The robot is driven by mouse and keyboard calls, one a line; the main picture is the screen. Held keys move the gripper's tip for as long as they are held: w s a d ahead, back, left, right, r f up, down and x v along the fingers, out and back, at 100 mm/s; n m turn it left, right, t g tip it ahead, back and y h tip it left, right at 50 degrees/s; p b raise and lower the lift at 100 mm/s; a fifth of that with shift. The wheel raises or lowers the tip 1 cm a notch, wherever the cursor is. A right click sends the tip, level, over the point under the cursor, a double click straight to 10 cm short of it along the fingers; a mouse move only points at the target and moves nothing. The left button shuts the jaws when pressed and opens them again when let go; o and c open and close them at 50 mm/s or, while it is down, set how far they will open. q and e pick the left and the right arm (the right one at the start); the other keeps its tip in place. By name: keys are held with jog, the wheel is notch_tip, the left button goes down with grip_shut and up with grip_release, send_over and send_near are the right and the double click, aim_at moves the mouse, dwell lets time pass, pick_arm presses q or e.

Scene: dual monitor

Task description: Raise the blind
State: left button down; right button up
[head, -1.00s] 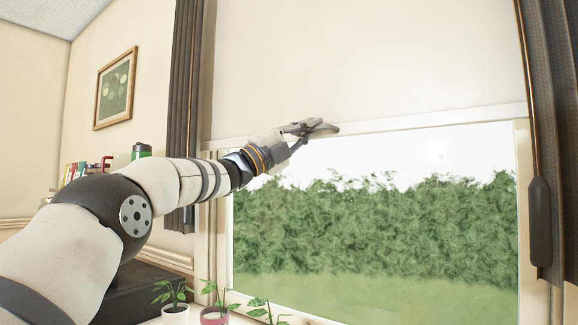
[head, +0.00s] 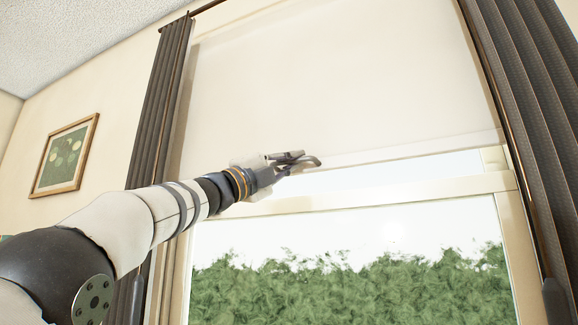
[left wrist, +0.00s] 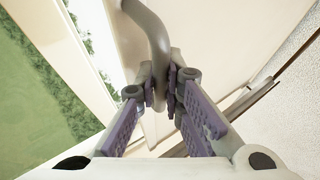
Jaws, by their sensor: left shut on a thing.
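The pale roller blind (head: 330,80) covers the upper part of the window in the head view. Its white bottom bar (head: 420,149) hangs a little above the window's crossbar, with a strip of glass between them. My left gripper (head: 292,158) is at the left part of that bar. In the left wrist view, my left gripper (left wrist: 164,88) is shut on a grey curved handle (left wrist: 150,28) at the blind's lower edge. The blind (left wrist: 215,40) also fills much of that view. My right gripper is not in view.
Dark curtains hang at the left (head: 160,110) and right (head: 520,120) of the window. The window crossbar (head: 390,195) runs below the blind. A framed picture (head: 65,157) hangs on the left wall. A green hedge (head: 350,290) shows outside.

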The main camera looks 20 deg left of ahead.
pick_arm(q)
jog(key=shift+a, duration=0.1)
jog(key=c, duration=2)
grip_release()
jog(key=shift+s, duration=0.15)
jog(key=shift+o, duration=0.2)
jog(key=v, duration=1.2)
jog(key=shift+r, duration=0.1)
